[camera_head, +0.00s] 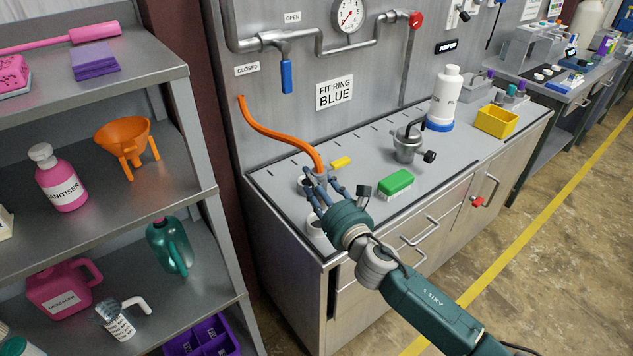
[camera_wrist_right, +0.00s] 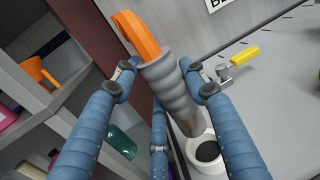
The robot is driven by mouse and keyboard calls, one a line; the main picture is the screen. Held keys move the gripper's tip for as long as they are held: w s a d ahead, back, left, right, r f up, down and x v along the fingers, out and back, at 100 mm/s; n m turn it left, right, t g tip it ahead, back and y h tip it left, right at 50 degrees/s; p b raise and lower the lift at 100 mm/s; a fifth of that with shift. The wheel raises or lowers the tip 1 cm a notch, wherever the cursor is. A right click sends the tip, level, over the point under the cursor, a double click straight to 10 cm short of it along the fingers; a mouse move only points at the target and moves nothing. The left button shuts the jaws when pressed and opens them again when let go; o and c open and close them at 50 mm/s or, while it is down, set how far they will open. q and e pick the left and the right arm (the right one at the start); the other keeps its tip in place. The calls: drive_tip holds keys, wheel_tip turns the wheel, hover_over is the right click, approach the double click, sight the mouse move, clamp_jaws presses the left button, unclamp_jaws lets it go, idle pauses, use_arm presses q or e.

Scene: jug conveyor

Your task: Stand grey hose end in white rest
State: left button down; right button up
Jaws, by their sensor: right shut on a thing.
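The grey hose end (camera_wrist_right: 174,88) is ribbed and joined to an orange hose (camera_head: 275,133), which comes from the wall. My right gripper (camera_head: 322,183) has its blue fingers closed around the grey hose end. In the right wrist view the hose end is tilted, its lower tip close to the far rim of the white rest (camera_wrist_right: 197,167). The rest is a round white cup with a dark opening, which looks empty. The rest also shows in the head view (camera_head: 313,226), partly behind the fingers. I cannot tell whether tip and rim touch. My left gripper is out of view.
A yellow-handled fitting (camera_wrist_right: 242,55) is close behind the hose end. A green-topped block (camera_head: 396,183), a metal pot (camera_head: 408,147) and a white bottle (camera_head: 443,98) stand farther right on the counter. A shelf unit (camera_head: 205,150) is at the left.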

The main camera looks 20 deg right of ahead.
sight(319, 199)
wheel_tip(319, 199, down, 3)
drive_tip(key=shift+f+b, duration=0.1)
drive_tip(key=shift+b, duration=1)
drive_tip(key=shift+f+b, duration=0.35)
drive_tip(key=shift+b, duration=0.05)
idle(0.6)
drive_tip(key=shift+f, duration=0.2)
drive_tip(key=shift+f, duration=0.35)
drive_tip(key=shift+f+b, duration=1.55)
drive_tip(key=shift+b, duration=0.05)
drive_tip(key=o, duration=1.4)
